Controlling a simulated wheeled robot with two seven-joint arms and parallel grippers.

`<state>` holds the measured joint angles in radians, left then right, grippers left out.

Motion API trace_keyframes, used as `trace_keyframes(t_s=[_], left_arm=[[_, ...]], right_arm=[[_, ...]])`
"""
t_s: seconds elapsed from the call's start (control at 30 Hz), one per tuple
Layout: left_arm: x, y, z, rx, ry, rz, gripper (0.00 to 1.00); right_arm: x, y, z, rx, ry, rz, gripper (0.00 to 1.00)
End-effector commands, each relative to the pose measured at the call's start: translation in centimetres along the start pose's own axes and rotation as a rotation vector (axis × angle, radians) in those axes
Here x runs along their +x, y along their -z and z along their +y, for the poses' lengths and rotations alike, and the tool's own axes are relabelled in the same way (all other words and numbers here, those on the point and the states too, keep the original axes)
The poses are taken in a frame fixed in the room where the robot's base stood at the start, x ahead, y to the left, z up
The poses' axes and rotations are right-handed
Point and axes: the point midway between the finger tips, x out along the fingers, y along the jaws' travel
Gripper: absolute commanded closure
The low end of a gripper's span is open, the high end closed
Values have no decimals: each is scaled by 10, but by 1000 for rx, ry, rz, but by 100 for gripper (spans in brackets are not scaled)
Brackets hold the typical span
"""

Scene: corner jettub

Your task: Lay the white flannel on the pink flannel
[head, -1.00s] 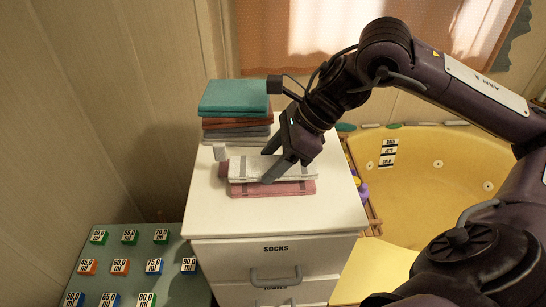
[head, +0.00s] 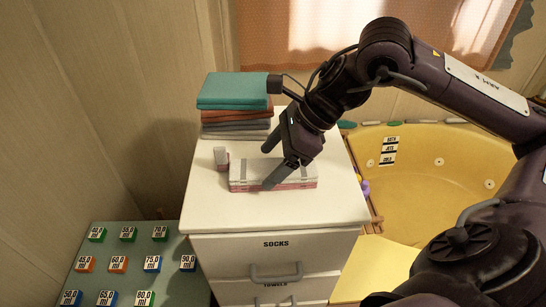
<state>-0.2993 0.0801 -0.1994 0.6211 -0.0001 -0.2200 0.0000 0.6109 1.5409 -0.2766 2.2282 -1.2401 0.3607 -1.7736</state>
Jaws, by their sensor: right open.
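The white flannel (head: 250,168) lies flat on top of the pink flannel (head: 245,188) on the white cabinet top, near its middle. Their edges line up closely, with the pink showing as a band below the white. My right gripper (head: 270,168) is open, with its fingers spread over the white flannel. One finger is at the front edge and the other at the back, and they hide part of the flannel. I cannot tell whether the fingers touch it. My left gripper is not in view.
A stack of folded cloths, teal on top (head: 233,90), stands behind the flannels. A board with labelled blocks (head: 152,263) is at lower left, and the yellow tub (head: 430,165) is at right.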

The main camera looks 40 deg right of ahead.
Motion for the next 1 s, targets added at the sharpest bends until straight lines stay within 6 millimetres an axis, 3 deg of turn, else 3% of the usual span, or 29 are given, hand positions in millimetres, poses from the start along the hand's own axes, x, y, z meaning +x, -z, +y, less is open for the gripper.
trace_keyframes(t_s=[0.17,0.6,1.0], left_arm=[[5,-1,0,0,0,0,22],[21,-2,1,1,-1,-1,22],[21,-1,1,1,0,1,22]], right_arm=[[-8,1,-1,0,3,1,22],[-73,0,-1,1,2,0,22],[-78,0,0,0,0,0,22]])
